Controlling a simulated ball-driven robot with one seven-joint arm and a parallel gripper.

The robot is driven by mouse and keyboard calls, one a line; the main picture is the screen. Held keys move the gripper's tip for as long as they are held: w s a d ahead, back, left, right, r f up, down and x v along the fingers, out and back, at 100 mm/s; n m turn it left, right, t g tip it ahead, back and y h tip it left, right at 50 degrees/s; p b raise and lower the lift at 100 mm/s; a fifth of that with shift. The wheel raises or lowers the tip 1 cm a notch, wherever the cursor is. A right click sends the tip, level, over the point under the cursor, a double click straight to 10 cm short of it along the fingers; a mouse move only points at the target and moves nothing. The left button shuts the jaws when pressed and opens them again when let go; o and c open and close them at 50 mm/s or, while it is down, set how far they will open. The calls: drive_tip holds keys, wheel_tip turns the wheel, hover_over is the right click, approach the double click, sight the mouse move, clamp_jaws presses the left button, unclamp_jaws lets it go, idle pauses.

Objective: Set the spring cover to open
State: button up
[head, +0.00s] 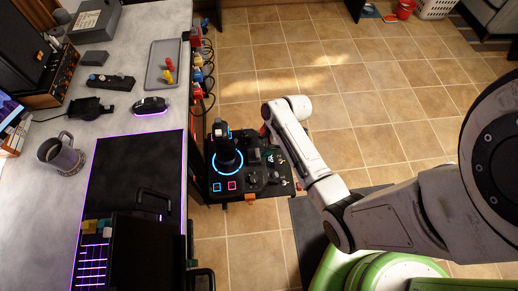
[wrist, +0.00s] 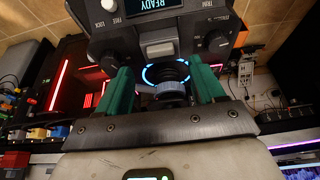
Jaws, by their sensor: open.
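My gripper (wrist: 163,80) is open in the wrist view, its two green fingers apart with nothing clearly held between them. In the head view my fingers are hidden and only my white arm shows beside the panel's right side. The black control panel (head: 250,186) carries a joystick (head: 222,150) with a glowing blue ring and several small switches. In the wrist view a panel (wrist: 168,32) with a lit READY display and knobs fills the top, just beyond my fingers. The blue ring (wrist: 148,78) shows between them. I cannot make out which part is the spring cover, or its state.
A grey desk (head: 118,52) stands at left with a mug (head: 60,155), a mouse (head: 152,106) and a tray (head: 158,78). Coloured connectors and cables (head: 198,75) hang on its right edge. Tiled floor (head: 345,85) is clear beyond my arm.

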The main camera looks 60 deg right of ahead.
sight(258, 153)
drive_tip(key=shift+x, duration=2.55)
drive_tip(key=shift+c, duration=0.4)
clamp_jaws()
